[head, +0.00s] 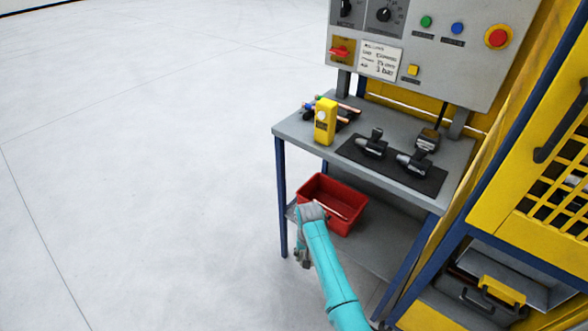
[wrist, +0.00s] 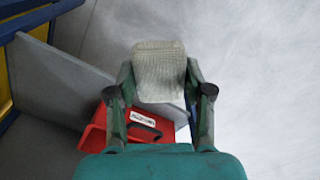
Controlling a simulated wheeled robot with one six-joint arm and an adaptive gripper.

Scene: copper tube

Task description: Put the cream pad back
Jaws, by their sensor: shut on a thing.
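The cream pad (wrist: 159,72) is a pale, woven-looking block in the wrist view, held between the fingertips of my gripper (wrist: 160,85). My gripper is shut on it. In the head view my gripper (head: 302,258) hangs at the left front corner of the bench's lower shelf, beside the red bin (head: 345,225); the pad cannot be made out there. The red bin also shows in the wrist view (wrist: 95,140), below and left of the pad, with a white label and a dark slot. A copper-coloured tube end lies in the bin.
The bench top (head: 290,125) carries a yellow device (head: 325,122), copper tubes and a dark mat (head: 432,182) with several black tools. A control panel (head: 420,45) stands behind. A yellow cabinet (head: 540,170) is at right. The floor at left is clear.

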